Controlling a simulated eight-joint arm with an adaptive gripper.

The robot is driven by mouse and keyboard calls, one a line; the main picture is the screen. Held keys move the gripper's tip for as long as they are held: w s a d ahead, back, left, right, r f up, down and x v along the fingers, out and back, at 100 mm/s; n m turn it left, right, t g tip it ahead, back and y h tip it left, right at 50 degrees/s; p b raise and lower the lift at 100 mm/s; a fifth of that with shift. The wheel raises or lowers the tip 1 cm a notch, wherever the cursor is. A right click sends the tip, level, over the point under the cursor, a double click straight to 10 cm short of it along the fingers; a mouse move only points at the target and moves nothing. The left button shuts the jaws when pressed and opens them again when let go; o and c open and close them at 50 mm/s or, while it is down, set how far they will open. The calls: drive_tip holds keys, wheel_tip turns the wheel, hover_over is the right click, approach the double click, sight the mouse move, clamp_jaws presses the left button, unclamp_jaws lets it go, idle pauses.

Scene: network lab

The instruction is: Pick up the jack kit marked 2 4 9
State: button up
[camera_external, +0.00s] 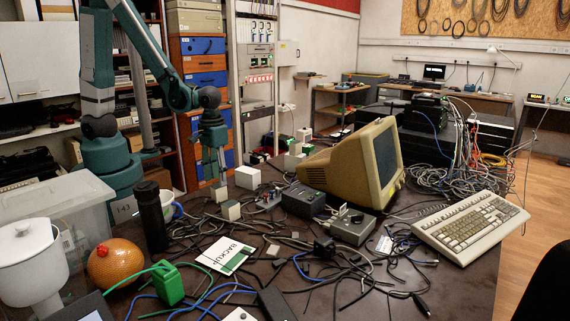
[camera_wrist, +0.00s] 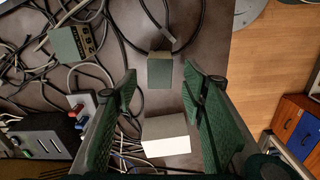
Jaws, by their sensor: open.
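I cannot read the marking 2 4 9 on any box in either view. A small grey-green box (camera_wrist: 80,43) with dark markings on one face stands at the upper left of the wrist view. A plain grey box (camera_wrist: 160,72) lies ahead between my fingertips, apart from them. A larger pale grey and white box (camera_wrist: 166,136) lies below it in that view. My gripper (camera_wrist: 160,78) is open and empty, with one green finger on each side. In the external view my gripper (camera_external: 213,168) points down above the table's far left part, near several small boxes.
Loose cables (camera_external: 340,265) cover much of the dark table. Small pale boxes (camera_external: 247,177) stand close together below and beside my gripper. A beige monitor (camera_external: 350,165) and dark device boxes stand to the right. A black cylinder (camera_external: 151,215) and a mug stand at the left.

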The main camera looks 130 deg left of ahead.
sight(218, 186)
drive_tip(key=shift+f+b, duration=0.8)
drive_tip(key=shift+f, duration=1.65)
drive_tip(key=c, duration=1)
